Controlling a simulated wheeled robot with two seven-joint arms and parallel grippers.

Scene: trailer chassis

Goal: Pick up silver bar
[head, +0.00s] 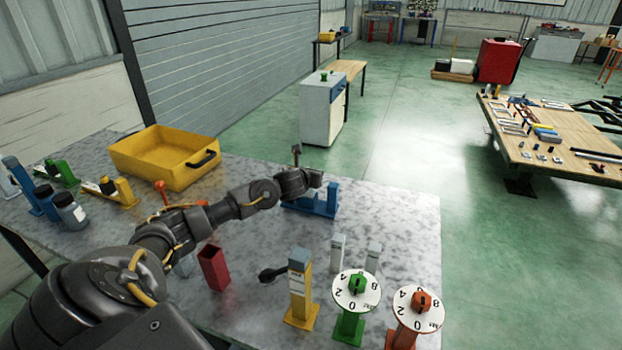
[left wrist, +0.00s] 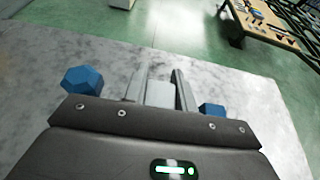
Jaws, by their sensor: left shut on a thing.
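My left gripper (head: 312,178) reaches in from the left and is at the blue stand (head: 322,206) on the grey table. In the left wrist view its two fingers (left wrist: 160,84) are shut on a pale grey block, the silver bar (left wrist: 159,95). Blue parts of the stand show on both sides of the fingers, one at the left (left wrist: 84,79). The gripper hides most of the bar in the head view, and I cannot tell whether the bar is clear of the stand. My right gripper is not in view.
A yellow bin (head: 165,165) stands at the back left of the table. A red open box (head: 213,268), a yellow stand (head: 299,290), a green dial (head: 356,292) and an orange dial (head: 418,308) stand nearer. The table's right part (head: 410,225) is clear.

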